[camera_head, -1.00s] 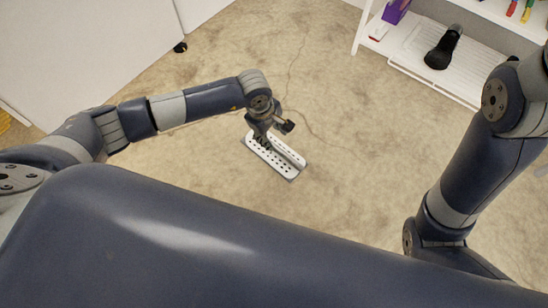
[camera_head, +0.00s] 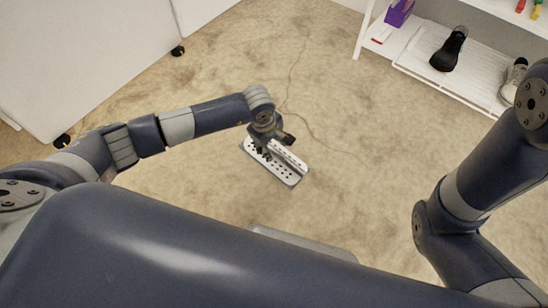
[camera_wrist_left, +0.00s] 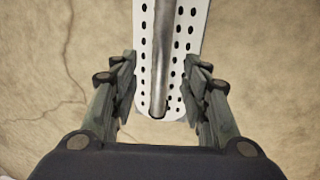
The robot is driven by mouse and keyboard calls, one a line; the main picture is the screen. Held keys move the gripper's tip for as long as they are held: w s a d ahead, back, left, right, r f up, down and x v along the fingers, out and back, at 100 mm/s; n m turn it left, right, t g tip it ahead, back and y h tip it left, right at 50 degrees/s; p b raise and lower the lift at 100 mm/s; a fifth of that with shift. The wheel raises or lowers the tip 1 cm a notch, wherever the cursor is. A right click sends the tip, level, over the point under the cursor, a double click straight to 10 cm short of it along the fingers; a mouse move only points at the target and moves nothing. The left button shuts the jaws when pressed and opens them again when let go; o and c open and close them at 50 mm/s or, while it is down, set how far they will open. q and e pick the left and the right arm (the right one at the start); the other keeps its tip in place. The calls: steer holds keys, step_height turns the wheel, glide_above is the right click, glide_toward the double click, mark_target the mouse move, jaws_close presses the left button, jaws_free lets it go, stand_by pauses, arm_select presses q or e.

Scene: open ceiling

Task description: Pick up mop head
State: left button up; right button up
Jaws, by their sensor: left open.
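The mop head (camera_head: 283,169) is a white perforated plate with a grey ridge along its middle. It lies on the floor in the middle of the head view. My left gripper (camera_head: 262,151) is over its far-left end. In the left wrist view my left gripper (camera_wrist_left: 162,95) is open, with one finger on each side of the near end of the mop head (camera_wrist_left: 187,40). Whether the fingers touch it cannot be told. My right arm is at the right, but its gripper is out of view.
White panels (camera_head: 85,60) on dark casters stand at the upper left. A grey object (camera_head: 300,243) shows at my body's edge. The floor around the mop head is clear.

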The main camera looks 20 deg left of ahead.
mark_target(273, 150)
arm_select(q)
steer(key=f, duration=0.1)
steer(key=f+b, duration=0.2)
steer(key=shift+w+f, duration=0.25)
steer(key=shift+r, duration=0.1)
jaws_close()
steer(key=shift+r, duration=0.15)
